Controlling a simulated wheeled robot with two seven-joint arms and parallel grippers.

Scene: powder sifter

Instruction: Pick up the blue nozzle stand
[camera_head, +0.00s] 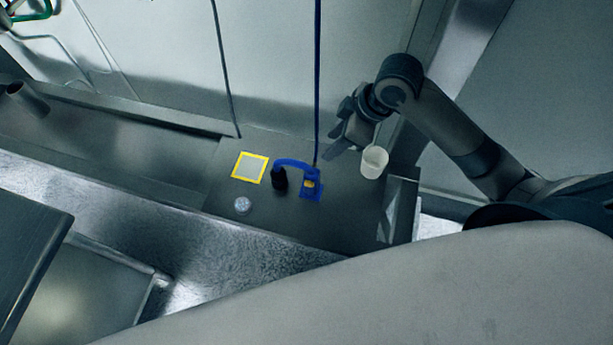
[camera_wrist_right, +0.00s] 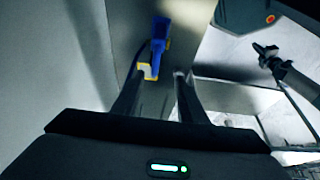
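The blue nozzle stand (camera_head: 311,189) stands on the dark bench top, with a curved blue arm and a black nozzle (camera_head: 280,181) at its left end. A yellow part shows on its base. My right gripper (camera_head: 333,150) is just above and to the right of the stand, apart from it. In the right wrist view my right gripper (camera_wrist_right: 157,98) has its two fingers spread with nothing between them. The blue stand (camera_wrist_right: 160,32) lies beyond the fingertips there. A dark jointed part in the right wrist view (camera_wrist_right: 268,56) looks like my left gripper; its fingers are unclear.
A white cup (camera_head: 374,162) stands right of the stand, close below my right gripper. A yellow-framed square (camera_head: 249,168) lies left of the stand, with a small round clear item (camera_head: 242,205) in front. A wall rises behind the bench. Bare bench lies in front of the stand.

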